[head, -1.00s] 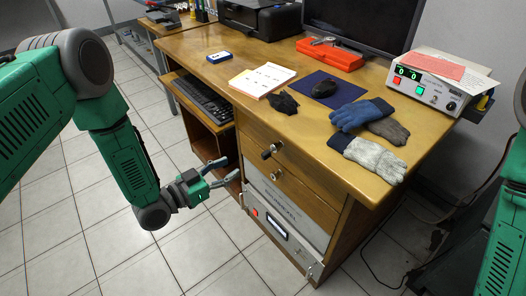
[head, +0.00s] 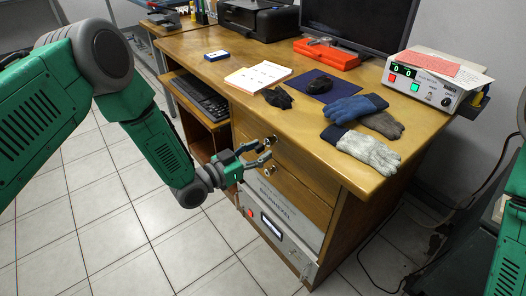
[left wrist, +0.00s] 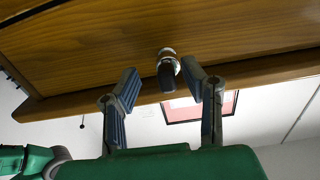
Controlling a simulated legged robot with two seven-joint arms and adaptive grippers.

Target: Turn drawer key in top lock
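The top drawer lock, a round silver cylinder, has a dark-headed key (left wrist: 166,75) in it; in the left wrist view it stands out from the wooden drawer front (left wrist: 90,52). My left gripper (left wrist: 162,84) is open, with one blue-grey finger on each side of the key and visible space between them. In the head view my left gripper (head: 266,150) is at the top drawer, and its fingers partly cover the key. A second lock (head: 268,171) sits on the drawer below. My right gripper is not in view.
The wooden desk (head: 200,45) carries gloves (head: 365,148), a mouse (head: 318,80), papers (head: 257,77) and a power supply (head: 425,88) on top. Below the drawers is a grey instrument panel (head: 275,232). The floor to the left is free.

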